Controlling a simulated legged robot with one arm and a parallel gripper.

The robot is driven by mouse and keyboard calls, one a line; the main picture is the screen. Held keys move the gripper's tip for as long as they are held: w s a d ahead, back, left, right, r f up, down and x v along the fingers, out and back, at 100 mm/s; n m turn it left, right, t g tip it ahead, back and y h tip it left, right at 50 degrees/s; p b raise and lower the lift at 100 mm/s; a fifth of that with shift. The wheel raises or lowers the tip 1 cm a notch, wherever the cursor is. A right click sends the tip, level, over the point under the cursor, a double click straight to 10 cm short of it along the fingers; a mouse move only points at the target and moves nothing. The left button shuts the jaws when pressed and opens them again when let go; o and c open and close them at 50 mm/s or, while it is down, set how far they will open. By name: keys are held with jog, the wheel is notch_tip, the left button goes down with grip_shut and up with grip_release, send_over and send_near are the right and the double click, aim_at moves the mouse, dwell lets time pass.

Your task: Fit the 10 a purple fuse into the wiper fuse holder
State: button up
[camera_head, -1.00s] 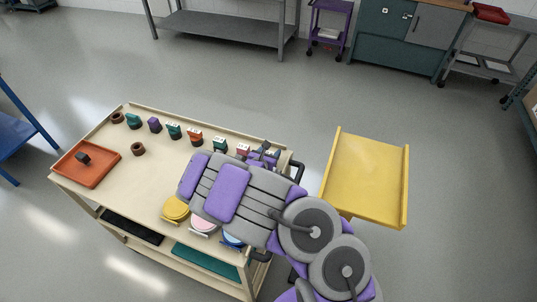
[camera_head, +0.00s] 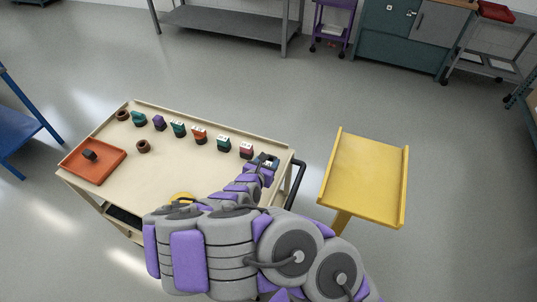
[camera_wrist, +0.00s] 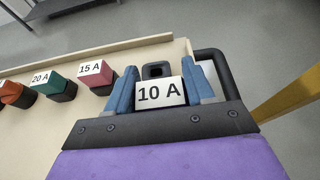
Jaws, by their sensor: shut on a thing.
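My gripper (camera_wrist: 161,84) has blue fingers and is shut on a block labelled 10 A (camera_wrist: 160,93) at the right end of the fuse row. Its body colour is hidden by the label and fingers. A dark piece with a round opening (camera_wrist: 156,70) shows just behind the label. In the head view my gripper (camera_head: 264,168) is at the cart's right back corner. I cannot tell whether the block is lifted. No wiper holder can be identified; a yellow round piece (camera_head: 182,197) at the cart's front is mostly hidden by my arm.
The cream cart (camera_head: 190,165) carries several coloured fuses, including pink 15 A (camera_wrist: 97,74) and green 20 A (camera_wrist: 50,83) blocks left of my gripper. An orange tray (camera_head: 112,165) holds a dark block. A black handle (camera_head: 299,182) and yellow stand (camera_head: 365,178) are at right.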

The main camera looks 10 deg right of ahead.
jog(key=shift+s+a+r+p, duration=0.1)
jog(key=shift+s+a+p, duration=0.3)
jog(key=shift+s, duration=0.7)
jog(key=shift+s+a+r+p, duration=0.15)
jog(key=shift+s+a, duration=0.4)
jog(key=shift+s, duration=0.6)
jog(key=shift+s+a+r+p, duration=0.1)
jog(key=shift+s+a+p, duration=0.3)
jog(key=shift+s, duration=0.7)
jog(key=shift+s+r, duration=0.1)
jog(key=shift+r+p, duration=0.15)
jog(key=shift+p, duration=0.7)
jog(key=shift+r, duration=0.1)
